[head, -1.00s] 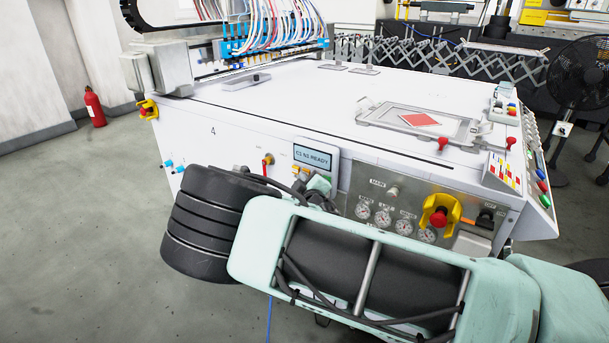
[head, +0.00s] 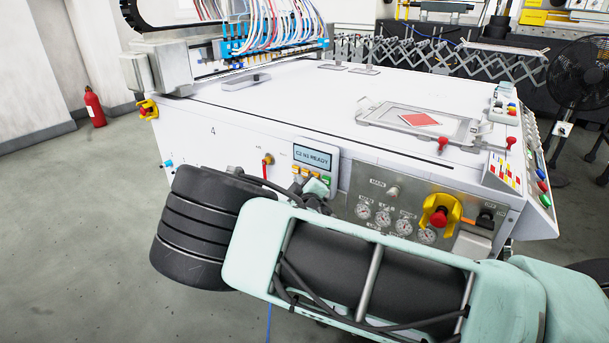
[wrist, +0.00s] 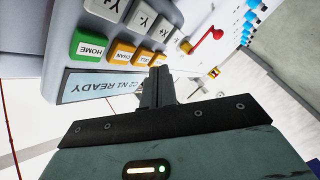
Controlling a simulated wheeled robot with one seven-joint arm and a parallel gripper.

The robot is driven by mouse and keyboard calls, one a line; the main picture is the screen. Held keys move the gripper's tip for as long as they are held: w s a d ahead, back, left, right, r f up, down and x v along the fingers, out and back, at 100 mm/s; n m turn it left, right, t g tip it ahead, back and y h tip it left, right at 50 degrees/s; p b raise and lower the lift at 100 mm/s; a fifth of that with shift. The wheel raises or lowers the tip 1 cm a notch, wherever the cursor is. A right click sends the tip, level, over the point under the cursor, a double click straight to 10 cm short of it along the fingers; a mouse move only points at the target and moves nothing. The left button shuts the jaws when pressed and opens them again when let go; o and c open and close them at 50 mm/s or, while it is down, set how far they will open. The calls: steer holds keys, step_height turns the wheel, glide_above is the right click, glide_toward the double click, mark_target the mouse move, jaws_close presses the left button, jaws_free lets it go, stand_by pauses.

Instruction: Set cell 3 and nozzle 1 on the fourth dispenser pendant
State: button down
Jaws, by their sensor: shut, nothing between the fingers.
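The dispenser pendant (head: 329,150) is on the front of the white machine, right of the number 4. In the head view its display (head: 312,157) shows C2, a small hard-to-read nozzle number, and READY. In the wrist view the display (wrist: 95,86) is upside down and appears to read C2 N1 READY.
A red-handled valve (head: 267,160) is left of the pendant; it also shows in the wrist view (wrist: 207,42). A panel of gauges (head: 383,217) and a red stop button in a yellow guard (head: 439,217) are to its right. Open floor (head: 90,220) lies left.

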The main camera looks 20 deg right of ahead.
steer(key=shift+s+a, duration=0.75)
steer(key=shift+a, duration=0.3)
steer(key=shift+s+a, duration=0.7)
steer(key=shift+a, duration=0.3)
stand_by(1.2)
